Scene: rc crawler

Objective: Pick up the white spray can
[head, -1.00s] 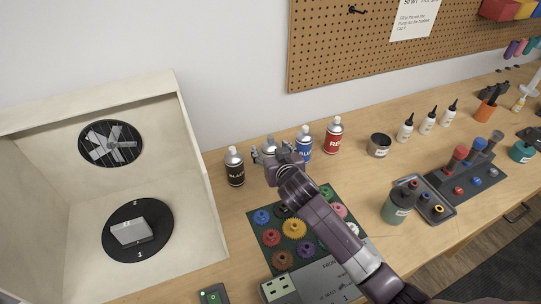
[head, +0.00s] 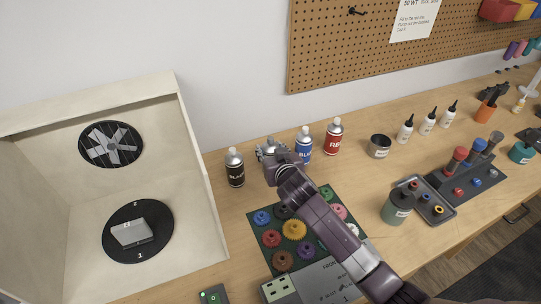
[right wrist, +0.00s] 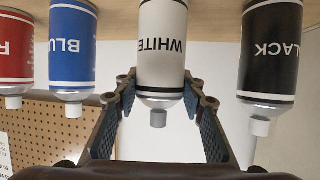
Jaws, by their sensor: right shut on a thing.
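The white spray can (right wrist: 162,35), labelled WHITE, stands between the black and blue cans and shows upside down in the right wrist view. My right gripper (right wrist: 160,88) is shut on it, one finger on each side near its upper end. In the head view my right gripper (head: 271,154) and wrist hide most of the white can, with only its top partly visible. The can appears to stand on the bench. My left gripper is not in view.
The black can (head: 235,168) stands close on the left, the blue can (head: 304,145) and red can (head: 333,137) on the right. A green mat (head: 256,229) with several colored gears lies in front. A spray booth (head: 205,190) stands at left.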

